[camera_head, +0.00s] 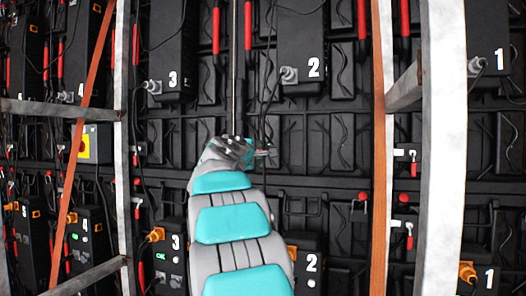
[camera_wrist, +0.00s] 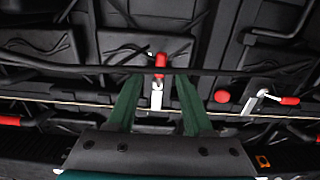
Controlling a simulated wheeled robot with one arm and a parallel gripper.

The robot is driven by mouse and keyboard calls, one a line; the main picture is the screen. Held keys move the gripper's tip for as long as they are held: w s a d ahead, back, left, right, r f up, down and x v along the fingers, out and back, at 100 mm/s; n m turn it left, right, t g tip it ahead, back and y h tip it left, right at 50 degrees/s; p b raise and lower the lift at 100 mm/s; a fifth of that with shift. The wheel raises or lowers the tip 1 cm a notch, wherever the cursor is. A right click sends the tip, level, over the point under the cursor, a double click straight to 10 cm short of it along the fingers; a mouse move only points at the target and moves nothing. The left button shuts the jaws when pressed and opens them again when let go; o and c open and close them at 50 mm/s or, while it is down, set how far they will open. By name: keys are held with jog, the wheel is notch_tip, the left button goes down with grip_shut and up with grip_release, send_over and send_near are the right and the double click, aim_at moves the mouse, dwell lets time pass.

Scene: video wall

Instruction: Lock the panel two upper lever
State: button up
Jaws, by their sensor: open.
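In the wrist view, a metal lever with a red handle (camera_wrist: 160,62) stands upright in the picture between the two green fingers of my gripper (camera_wrist: 160,85). The fingers are apart on either side of it, and I see no clear contact. A second lever (camera_wrist: 280,99), its red handle pointing right, lies further right. In the head view, my gripper (camera_head: 236,150) is in front of the dark panel wall, below the box marked 2 (camera_head: 302,50). A small lever (camera_head: 268,152) shows just right of it. My gripper and arm hide part of the wall there.
Grey metal posts (camera_head: 443,150) and orange straps (camera_head: 379,150) stand in front of the wall on both sides. Cables hang across the wall. In the wrist view, a dark cable (camera_wrist: 100,70) crosses near the fingers, and a round red knob (camera_wrist: 222,96) sits right of them.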

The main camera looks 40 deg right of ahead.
jog(key=p+x, duration=0.1)
jog(key=x, duration=0.3)
jog(key=shift+w+d, duration=0.1)
jog(key=shift+f, duration=0.1)
grip_shut()
dwell(0.5)
